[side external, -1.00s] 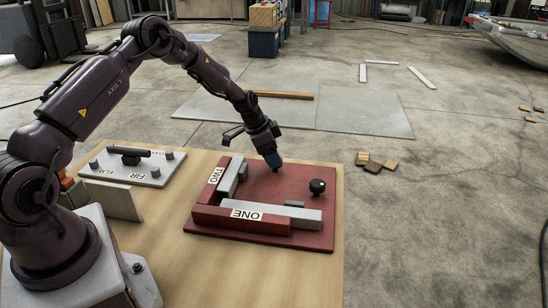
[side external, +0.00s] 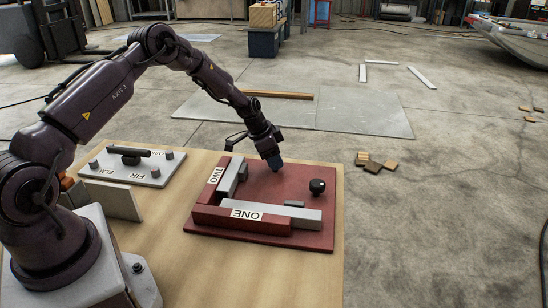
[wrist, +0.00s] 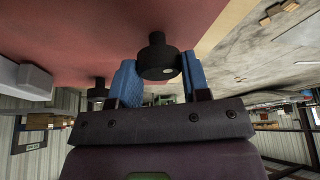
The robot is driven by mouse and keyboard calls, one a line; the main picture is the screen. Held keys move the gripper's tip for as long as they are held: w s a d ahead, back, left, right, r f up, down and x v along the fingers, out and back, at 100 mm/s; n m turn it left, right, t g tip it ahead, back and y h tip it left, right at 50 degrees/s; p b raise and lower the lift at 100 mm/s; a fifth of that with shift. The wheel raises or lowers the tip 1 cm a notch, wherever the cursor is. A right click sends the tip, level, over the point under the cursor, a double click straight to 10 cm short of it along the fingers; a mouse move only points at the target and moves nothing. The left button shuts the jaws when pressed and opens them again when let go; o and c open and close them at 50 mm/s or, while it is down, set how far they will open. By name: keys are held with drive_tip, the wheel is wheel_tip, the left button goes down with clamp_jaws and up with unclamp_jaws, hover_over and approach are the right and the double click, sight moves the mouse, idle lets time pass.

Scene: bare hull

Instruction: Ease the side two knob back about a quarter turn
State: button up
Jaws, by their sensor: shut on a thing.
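A dark red board (side external: 270,205) carries two red blocks with grey bars, labelled TWO (side external: 216,174) and ONE (side external: 247,214). My gripper (side external: 275,164) is low over the board's far edge, beyond the TWO block. In the wrist view its blue fingers (wrist: 159,68) are shut on a black round knob (wrist: 156,45), one finger on each side. A second black knob (side external: 317,186) stands free on the right part of the board, near the ONE bar.
A grey plate (side external: 130,168) with several short pegs and a dark bar lies left on the wooden table (side external: 170,215). A grey upright panel (side external: 120,200) stands near my base. Small wood pieces (side external: 375,162) lie on the floor to the right.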

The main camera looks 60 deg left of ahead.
drive_tip(key=n+y, duration=0.1)
drive_tip(key=n, duration=0.3)
drive_tip(key=shift+d, duration=0.15)
drive_tip(key=n+y, duration=0.2)
drive_tip(key=n, duration=0.2)
drive_tip(key=n+y, duration=0.1)
drive_tip(key=n, duration=0.4)
drive_tip(key=shift+d+g+y, duration=0.1)
drive_tip(key=shift+g+y, duration=0.2)
drive_tip(key=shift+y, duration=0.1)
drive_tip(key=shift+w+n+g+y, duration=0.1)
drive_tip(key=shift+n+g+y, duration=0.2)
drive_tip(key=shift+n, duration=0.85)
drive_tip(key=shift+n+g+y, duration=0.2)
drive_tip(key=shift+n+g, duration=0.2)
drive_tip(key=shift+n, duration=0.75)
drive_tip(key=o, duration=0.9)
drive_tip(key=shift+o, duration=0.2)
